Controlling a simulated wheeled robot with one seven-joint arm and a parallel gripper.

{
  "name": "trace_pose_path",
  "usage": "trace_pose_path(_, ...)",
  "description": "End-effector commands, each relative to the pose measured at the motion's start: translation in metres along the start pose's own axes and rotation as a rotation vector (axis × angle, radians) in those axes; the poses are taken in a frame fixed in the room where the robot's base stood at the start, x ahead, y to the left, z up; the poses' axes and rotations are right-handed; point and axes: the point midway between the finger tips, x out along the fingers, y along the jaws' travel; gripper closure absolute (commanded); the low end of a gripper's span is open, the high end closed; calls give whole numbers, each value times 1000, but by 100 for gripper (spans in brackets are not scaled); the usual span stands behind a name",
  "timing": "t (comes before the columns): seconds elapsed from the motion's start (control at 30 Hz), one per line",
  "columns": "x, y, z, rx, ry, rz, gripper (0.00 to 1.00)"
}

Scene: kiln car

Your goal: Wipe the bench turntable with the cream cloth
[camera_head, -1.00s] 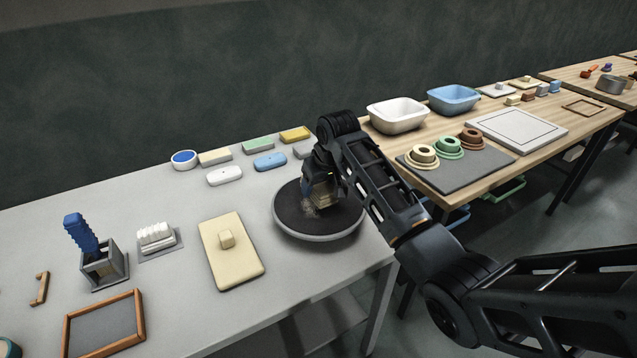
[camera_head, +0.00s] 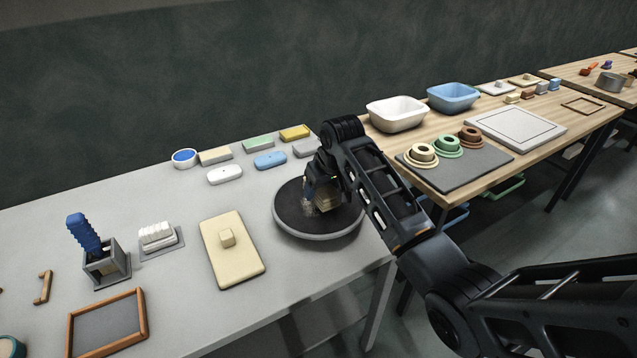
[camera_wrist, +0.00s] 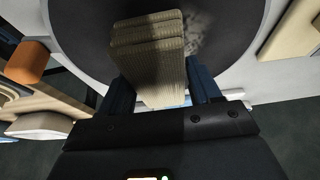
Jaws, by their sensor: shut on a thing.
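The bench turntable (camera_head: 290,222) is a dark round disc with a grey rim near the right end of the grey table. It also shows in the wrist view (camera_wrist: 85,25). My gripper (camera_head: 325,190) is over the turntable and is shut on the cream cloth (camera_wrist: 150,50), a folded, ribbed pad. The cloth lies over the disc in the wrist view; I cannot tell for sure whether it touches. A pale smudge (camera_wrist: 200,30) shows on the disc beside the cloth. My arm hides part of the turntable's right side in the head view.
A cream board with a knob (camera_head: 232,255) lies left of the turntable. Several coloured blocks, including a blue one (camera_head: 270,160), line the table's back. A wooden table at right holds a white basin (camera_head: 398,114), a blue basin (camera_head: 454,97) and ringed pieces on a grey mat (camera_head: 455,180).

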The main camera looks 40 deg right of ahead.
Motion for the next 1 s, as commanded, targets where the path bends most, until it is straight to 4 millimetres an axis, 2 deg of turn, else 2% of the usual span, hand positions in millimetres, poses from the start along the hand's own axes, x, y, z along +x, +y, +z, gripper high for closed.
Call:
trace_pose_path(0.4,-14,1,34,1,1,0,62)
trace_pose_path(1.0,-16,2,38,0,0,1,62)
